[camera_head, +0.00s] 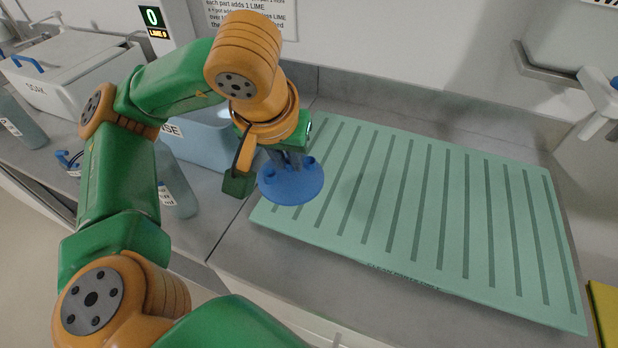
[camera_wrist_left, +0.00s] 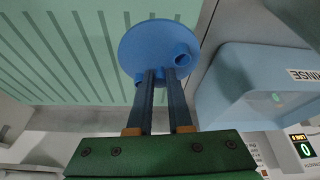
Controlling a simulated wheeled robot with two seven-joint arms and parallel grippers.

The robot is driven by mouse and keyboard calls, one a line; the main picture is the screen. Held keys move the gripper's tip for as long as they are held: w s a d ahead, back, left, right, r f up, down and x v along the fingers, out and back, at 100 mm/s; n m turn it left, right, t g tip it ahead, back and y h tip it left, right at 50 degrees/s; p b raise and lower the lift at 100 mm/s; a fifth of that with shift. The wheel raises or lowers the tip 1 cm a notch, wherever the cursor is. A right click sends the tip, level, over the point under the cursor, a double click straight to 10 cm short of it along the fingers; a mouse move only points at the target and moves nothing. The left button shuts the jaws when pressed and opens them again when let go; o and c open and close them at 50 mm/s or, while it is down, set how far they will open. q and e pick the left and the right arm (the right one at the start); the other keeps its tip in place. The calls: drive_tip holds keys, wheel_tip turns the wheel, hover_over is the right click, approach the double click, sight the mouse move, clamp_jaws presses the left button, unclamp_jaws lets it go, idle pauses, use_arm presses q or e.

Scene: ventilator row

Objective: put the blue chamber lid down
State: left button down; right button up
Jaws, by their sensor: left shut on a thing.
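The blue chamber lid (camera_head: 291,184) is a round blue disc with short ports on it. My left gripper (camera_head: 290,160) is shut on it and holds it at the left end of the green striped mat (camera_head: 440,200). In the left wrist view the lid (camera_wrist_left: 150,42) is at the tips of the two dark fingers of my left gripper (camera_wrist_left: 160,75), with the striped mat (camera_wrist_left: 60,50) behind it. I cannot tell whether the lid touches the mat. My right gripper is not in view.
A pale blue rinse basin (camera_wrist_left: 245,85) stands beside the mat, partly hidden by my arm in the head view. A bottle (camera_head: 175,185) stands left of it. A white lidded box (camera_head: 70,70) is at the back left. Most of the mat is clear.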

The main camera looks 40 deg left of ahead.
sight(308, 161)
use_arm(q)
drive_tip(key=w+f, duration=0.1)
drive_tip(key=w+f+b, duration=0.1)
drive_tip(key=f, duration=0.1)
drive_tip(key=shift+w+d+f, duration=0.1)
drive_tip(key=shift+f, duration=0.15)
drive_tip(key=w+f+p, duration=0.1)
drive_tip(key=w+f, duration=0.1)
drive_tip(key=w, duration=0.1)
drive_tip(key=shift+f, duration=0.35)
wheel_tip(308, 161, down, 3)
drive_tip(key=shift+r+p, duration=0.15)
drive_tip(key=shift+p, duration=0.3)
drive_tip(key=shift+f+b, duration=0.3)
drive_tip(key=shift+f, duration=0.05)
drive_tip(key=c, duration=0.8)
unclamp_jaws()
drive_tip(key=shift+c, duration=0.2)
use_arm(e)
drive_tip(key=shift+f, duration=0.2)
use_arm(q)
drive_tip(key=shift+r, duration=0.5)
drive_tip(key=p+v, duration=0.2)
drive_tip(key=v, duration=0.9)
drive_tip(key=shift+s+r, duration=0.15)
drive_tip(key=shift+r, duration=0.05)
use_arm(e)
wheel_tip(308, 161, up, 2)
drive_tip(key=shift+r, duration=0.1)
